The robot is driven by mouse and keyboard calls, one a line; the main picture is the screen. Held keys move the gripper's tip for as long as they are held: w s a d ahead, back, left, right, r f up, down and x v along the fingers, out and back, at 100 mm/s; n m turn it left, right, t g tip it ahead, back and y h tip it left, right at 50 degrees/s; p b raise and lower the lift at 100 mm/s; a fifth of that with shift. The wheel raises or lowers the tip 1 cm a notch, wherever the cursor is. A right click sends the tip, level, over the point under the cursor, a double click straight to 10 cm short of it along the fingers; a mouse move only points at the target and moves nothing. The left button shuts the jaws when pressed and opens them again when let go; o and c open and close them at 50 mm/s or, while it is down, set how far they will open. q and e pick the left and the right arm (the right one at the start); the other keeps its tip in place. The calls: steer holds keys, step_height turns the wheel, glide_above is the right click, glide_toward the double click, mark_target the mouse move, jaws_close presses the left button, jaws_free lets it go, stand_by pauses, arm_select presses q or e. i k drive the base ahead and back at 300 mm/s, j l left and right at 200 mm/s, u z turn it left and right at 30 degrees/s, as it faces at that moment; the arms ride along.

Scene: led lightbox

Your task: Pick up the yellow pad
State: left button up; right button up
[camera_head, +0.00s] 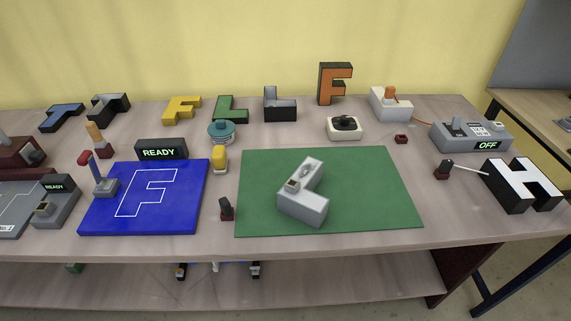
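A yellow letter F (182,109) lies farther back, near the wall. Neither of my grippers is in view, and nothing touches the yellow block from above.
A blue board (188,210) with an F outline lies left, below a READY display (161,149). A teal round object (221,133) stands just behind the yellow block. A dark red-based switch (227,208) stands in front. The green mat (385,190) holds a grey L-shaped block (304,204).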

mark_target(219, 159)
steer(key=j+z, duration=0.5)
steer(key=z, duration=0.25)
steer(key=j+z, duration=0.35)
steer(key=i+l, duration=0.05)
